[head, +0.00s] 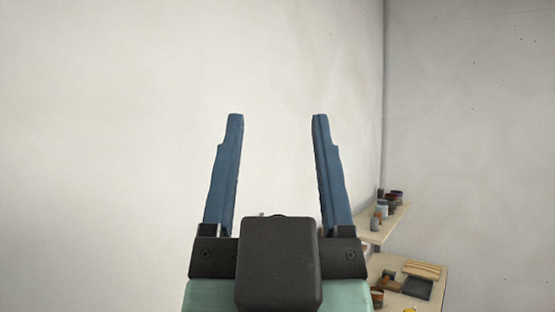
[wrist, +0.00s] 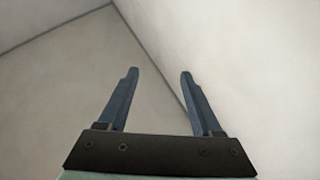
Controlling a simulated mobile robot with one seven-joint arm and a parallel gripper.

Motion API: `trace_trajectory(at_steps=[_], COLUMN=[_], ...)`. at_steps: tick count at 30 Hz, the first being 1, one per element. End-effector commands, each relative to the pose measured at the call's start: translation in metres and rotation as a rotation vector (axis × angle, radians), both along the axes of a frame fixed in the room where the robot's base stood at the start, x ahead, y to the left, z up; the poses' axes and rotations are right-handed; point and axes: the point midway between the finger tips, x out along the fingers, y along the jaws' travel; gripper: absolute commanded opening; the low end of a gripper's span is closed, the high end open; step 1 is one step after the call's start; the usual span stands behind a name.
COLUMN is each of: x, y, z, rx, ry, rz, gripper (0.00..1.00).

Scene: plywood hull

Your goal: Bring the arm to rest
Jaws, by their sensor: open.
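My gripper (head: 277,118) is in the middle of the head view, with its two blue fingers pointing up and wide apart. It is open, and nothing is between the fingers. In the wrist view my gripper (wrist: 159,75) is also open and empty, against pale bare walls. A dark block on the wrist hides part of the gripper's base in the head view. No object touches the fingers.
At the lower right of the head view is a wooden shelf (head: 372,236) with several small jars. Below it a wooden tabletop (head: 432,268) holds a slatted wooden piece (head: 422,270) and a dark tray (head: 416,291). Plain walls fill the rest.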

Motion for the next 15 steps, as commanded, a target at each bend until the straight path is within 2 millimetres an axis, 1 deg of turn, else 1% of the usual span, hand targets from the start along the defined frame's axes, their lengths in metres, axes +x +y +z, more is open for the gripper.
trace_trajectory(at_steps=[1, 4, 13, 14, 15], x=[-0.011, -0.021, -0.021, -0.021, -0.02], y=[0.0, 0.0, 0.0, 0.0, 0.0], z=[0.011, 0.021, 0.021, 0.019, 0.013], rx=[-0.006, -0.012, -0.012, -0.012, -0.013], ry=[-0.047, -0.09, -0.09, -0.09, -0.089], rz=[-0.006, -0.013, -0.013, -0.013, -0.012], gripper=[0.66, 0.66, 0.66, 0.66, 0.66])
